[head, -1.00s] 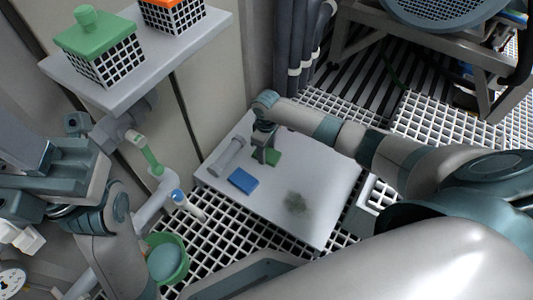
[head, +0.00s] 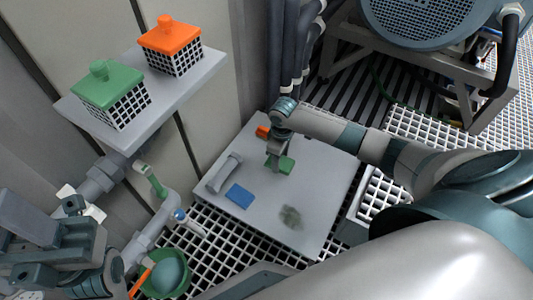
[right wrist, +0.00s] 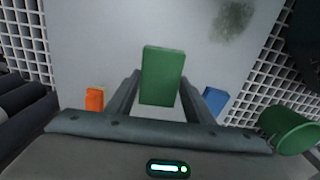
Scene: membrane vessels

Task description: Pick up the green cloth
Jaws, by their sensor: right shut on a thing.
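The green cloth (head: 286,166) is a small flat block-like piece over the light grey table (head: 325,185). My right gripper (head: 278,160) is shut on it. In the right wrist view the green cloth (right wrist: 162,75) stands between the two fingers of my right gripper (right wrist: 160,90). Whether it is clear of the tabletop is hard to tell. My left arm is at the left edge, with its gripper (head: 80,205) partly visible; its jaw state is unclear.
A blue cloth (head: 239,196), an orange cloth (head: 263,131), a grey cylinder (head: 224,172) and a dark smudge (head: 291,216) are on the table. A green bucket (head: 185,284) stands lower left. A shelf (head: 190,88) holds green-lidded (head: 112,95) and orange-lidded (head: 172,48) baskets.

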